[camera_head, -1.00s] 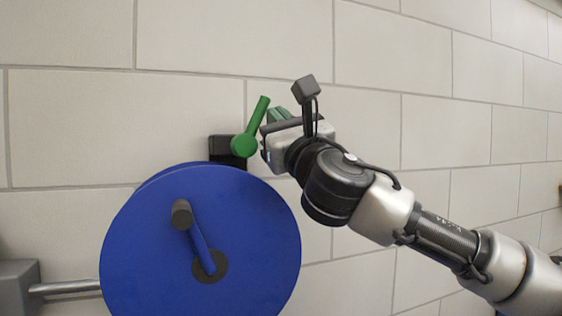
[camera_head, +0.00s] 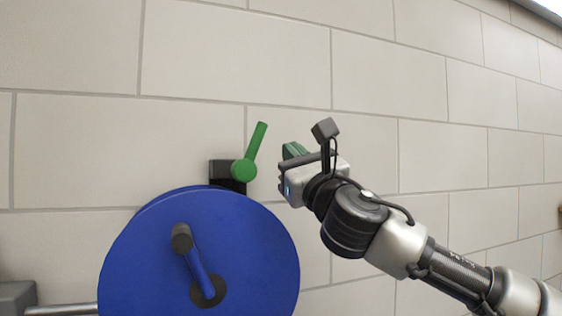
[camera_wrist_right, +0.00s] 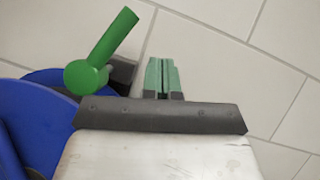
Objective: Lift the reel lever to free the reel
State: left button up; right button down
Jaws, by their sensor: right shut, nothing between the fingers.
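The green reel lever (camera_head: 257,143) stands on a black mount (camera_head: 222,172) just above the blue reel (camera_head: 150,262). It points up and leans a little to the right. My right gripper (camera_head: 291,150) is to the right of the lever, apart from it. In the right wrist view the green fingers (camera_wrist_right: 163,75) are together with nothing between them. The lever (camera_wrist_right: 113,38) is to their left there, and the blue reel (camera_wrist_right: 38,118) is at the left edge. My left gripper is not in view.
The reel has a crank handle (camera_head: 193,262) on its face. A metal rod (camera_head: 65,310) and a grey block (camera_head: 15,298) are at the lower left. The pale block wall (camera_head: 240,60) lies behind, bare above and to the right.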

jog(key=s+d+f+b, duration=0.1)
jog(key=s+d+b, duration=0.3)
jog(key=d, duration=0.5)
jog(key=shift+s+f, duration=0.4)
jog(key=shift+s, duration=0.75)
jog(key=shift+w+a, duration=0.15)
